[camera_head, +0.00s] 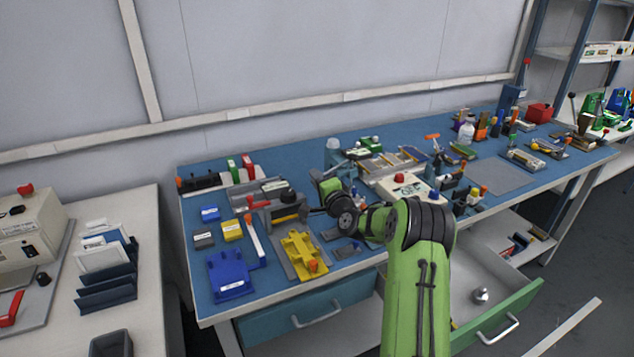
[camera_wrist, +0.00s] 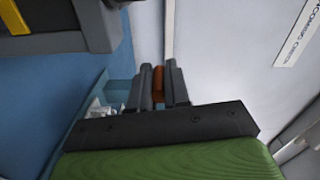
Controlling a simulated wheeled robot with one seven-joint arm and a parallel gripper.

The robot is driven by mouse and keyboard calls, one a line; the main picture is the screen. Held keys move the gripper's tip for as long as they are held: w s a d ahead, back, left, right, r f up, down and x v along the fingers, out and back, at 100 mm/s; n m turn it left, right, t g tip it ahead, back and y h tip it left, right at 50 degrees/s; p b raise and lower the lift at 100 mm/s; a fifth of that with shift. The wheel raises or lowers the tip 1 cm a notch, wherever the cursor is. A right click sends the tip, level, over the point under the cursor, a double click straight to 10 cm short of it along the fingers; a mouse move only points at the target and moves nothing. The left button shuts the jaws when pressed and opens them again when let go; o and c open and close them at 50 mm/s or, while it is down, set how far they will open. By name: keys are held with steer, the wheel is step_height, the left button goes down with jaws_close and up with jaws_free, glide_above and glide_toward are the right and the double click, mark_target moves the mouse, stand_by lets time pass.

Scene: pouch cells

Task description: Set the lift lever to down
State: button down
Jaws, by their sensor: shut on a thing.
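My gripper shows in the wrist view (camera_wrist: 165,85), its two dark fingers close together on a small orange piece, which I take for the grip of the lift lever (camera_wrist: 158,84). Only part of the orange grip shows between the fingers. The lever's pivot and its setting cannot be made out. In the head view my green wrist reaches left over the bench, behind a dark device with a yellow stripe (camera_head: 286,212). The fingertips and the lever are too small or hidden to make out there.
The blue bench (camera_head: 300,158) is crowded. A yellow fixture (camera_head: 300,252) and a blue tray (camera_head: 230,276) lie toward the front left. A white box with a red button (camera_head: 420,190) stands to the right. A green-fronted drawer (camera_head: 505,315) is open below.

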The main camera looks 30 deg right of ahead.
steer(key=shift+f, duration=0.2)
steer(key=c, duration=1.1)
jaws_free()
steer(key=shift+r, duration=0.1)
steer(key=s+b, duration=0.2)
steer(key=s, duration=1.3)
steer(key=shift+s+a, duration=0.4)
steer(key=shift+a, duration=0.05)
